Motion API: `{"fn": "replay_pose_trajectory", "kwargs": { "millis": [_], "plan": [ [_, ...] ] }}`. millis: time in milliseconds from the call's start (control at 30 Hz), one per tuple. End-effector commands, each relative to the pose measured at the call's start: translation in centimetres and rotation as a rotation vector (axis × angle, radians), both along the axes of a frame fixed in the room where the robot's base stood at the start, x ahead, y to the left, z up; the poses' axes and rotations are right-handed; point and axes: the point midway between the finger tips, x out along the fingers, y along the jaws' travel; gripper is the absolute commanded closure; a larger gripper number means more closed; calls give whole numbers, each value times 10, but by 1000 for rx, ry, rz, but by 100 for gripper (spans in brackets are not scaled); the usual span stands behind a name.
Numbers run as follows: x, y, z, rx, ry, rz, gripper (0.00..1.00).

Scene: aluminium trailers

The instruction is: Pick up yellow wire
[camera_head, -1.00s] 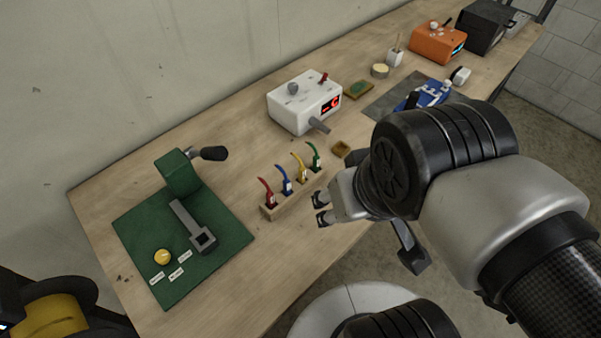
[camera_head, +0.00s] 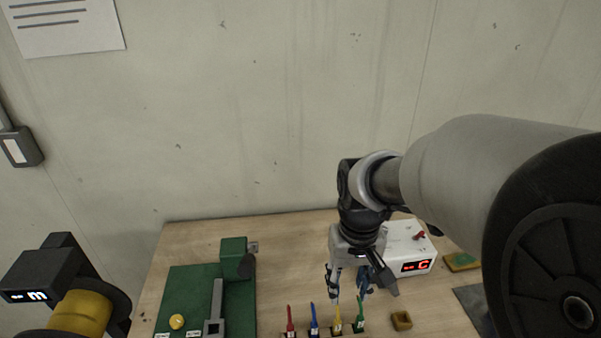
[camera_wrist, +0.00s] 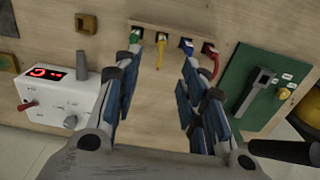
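The yellow wire (camera_head: 337,320) stands in a wooden holder (camera_wrist: 150,25) between the blue wire (camera_head: 314,322) and the green wire (camera_head: 360,316). The red wire (camera_head: 290,322) is at the row's left end in the head view. My gripper (camera_head: 348,292) is open and empty, pointing down just behind the row. In the wrist view my gripper (camera_wrist: 158,62) has its fingers spread, and the yellow wire (camera_wrist: 161,48) shows in the gap ahead of the tips, apart from them. The green wire (camera_wrist: 135,37) is close to one fingertip in the picture; contact cannot be told.
A white box (camera_head: 408,250) with a red display stands right of my gripper. A green mat (camera_head: 185,285) with a green device (camera_head: 234,258) lies to the left. A small brown block (camera_head: 401,320) sits right of the wires. The wall rises behind the table (camera_head: 285,240).

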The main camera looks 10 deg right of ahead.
Motion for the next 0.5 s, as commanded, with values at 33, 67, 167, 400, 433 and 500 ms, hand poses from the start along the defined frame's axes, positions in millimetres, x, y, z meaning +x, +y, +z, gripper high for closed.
{"fn": "replay_pose_trajectory", "kwargs": {
  "millis": [33, 67, 167, 400, 433, 500],
  "plan": [
    [3, 0, -3, 0, 8, 0, 62],
    [3, 0, -5, 0, 12, 0, 62],
    [4, 0, -15, 0, 17, 0, 62],
    [3, 0, -67, 0, 19, 0, 62],
    [3, 0, -73, 0, 19, 0, 62],
    [3, 0, -89, 0, 19, 0, 62]
  ]
}}
